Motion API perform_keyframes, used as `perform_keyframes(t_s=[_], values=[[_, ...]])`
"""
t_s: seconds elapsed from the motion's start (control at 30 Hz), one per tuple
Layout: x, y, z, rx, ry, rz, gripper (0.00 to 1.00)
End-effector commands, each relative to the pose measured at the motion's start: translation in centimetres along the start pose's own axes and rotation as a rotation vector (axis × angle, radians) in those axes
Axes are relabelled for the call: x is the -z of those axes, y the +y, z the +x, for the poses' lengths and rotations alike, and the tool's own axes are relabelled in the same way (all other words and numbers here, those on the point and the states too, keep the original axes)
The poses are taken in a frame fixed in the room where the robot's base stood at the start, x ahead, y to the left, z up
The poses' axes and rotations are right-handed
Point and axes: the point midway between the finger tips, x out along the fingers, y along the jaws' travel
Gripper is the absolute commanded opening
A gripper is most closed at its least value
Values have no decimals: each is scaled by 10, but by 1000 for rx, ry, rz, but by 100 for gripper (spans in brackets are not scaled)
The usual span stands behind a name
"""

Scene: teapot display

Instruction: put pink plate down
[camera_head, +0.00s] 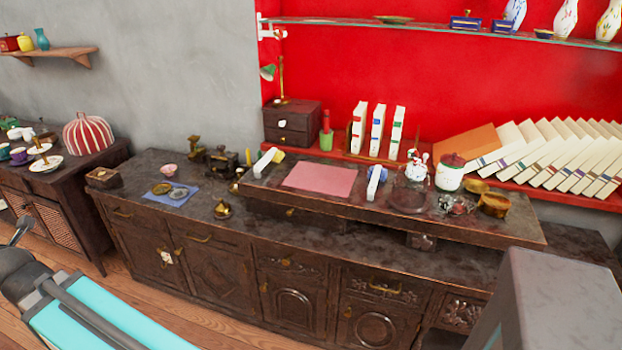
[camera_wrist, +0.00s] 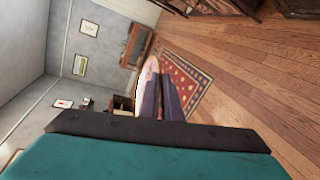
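In the wrist view, my gripper (camera_wrist: 163,84) has its two dark fingers close together. A pale pink plate with a yellowish rim (camera_wrist: 148,72) shows steeply from the side at the fingers, and they appear shut on it. The plate's lower part is hidden by the fingers and the gripper body. The plate is in the air, with the floor and a far wall behind it. Neither my gripper's fingertips nor this plate can be made out in the head view.
A long dark cabinet (camera_head: 240,236) bears a raised board (camera_head: 290,198) with a pink mat (camera_head: 320,179), a glass jar and a white canister. A blue cloth (camera_head: 172,196) with small dishes lies left. A side cabinet (camera_head: 62,178) holds cups and a striped dome. The cabinet's front strip is mostly clear.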

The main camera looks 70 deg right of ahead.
Motion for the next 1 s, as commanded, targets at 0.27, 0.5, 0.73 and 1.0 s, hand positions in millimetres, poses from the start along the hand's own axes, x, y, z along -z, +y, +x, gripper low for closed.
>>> perform_keyframes(t_s=[0.27, 0.5, 0.73, 1.0], values=[[-23, -19, 2, 13, -45, 16, 0], [-87, -70, 0, 51, -180, 64, 0], [-166, -128, -12, 104, -360, 127, 0], [-256, -194, -45, 167, -591, 207, 0]])
